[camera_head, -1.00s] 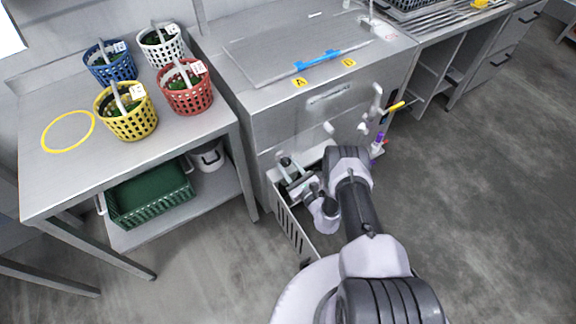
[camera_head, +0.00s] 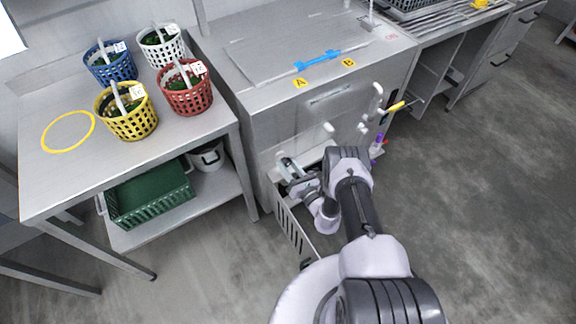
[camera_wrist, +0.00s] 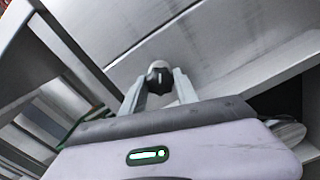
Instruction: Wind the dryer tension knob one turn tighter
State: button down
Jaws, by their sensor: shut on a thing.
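The dryer tension knob (camera_wrist: 159,78) is a small round dark knob with a pale cap and a white mark. It shows in the wrist view on a grey metal face. My gripper (camera_wrist: 160,88) has one finger on each side of the knob and is shut on it. In the head view my gripper (camera_head: 285,166) is low in front of the steel cabinet (camera_head: 280,125), beside an open slotted panel (camera_head: 291,228). The knob cannot be made out there.
A steel table (camera_head: 60,180) at left carries a yellow basket (camera_head: 128,118), a red basket (camera_head: 188,97), a blue basket and a white basket. A green crate (camera_head: 150,197) sits on its lower shelf. White hooks and a yellow-handled tool (camera_head: 396,107) hang at the cabinet's right. Floor at right is clear.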

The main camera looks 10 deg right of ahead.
jog(key=m, duration=0.5)
jog(key=shift+m, duration=0.3)
jog(key=m, duration=1.1)
jog(key=shift+f+m, duration=0.1)
jog(key=shift+m, duration=0.2)
jog(key=m, duration=0.6)
jog(key=c, duration=0.9)
grip_release()
jog(key=shift+s, duration=0.15)
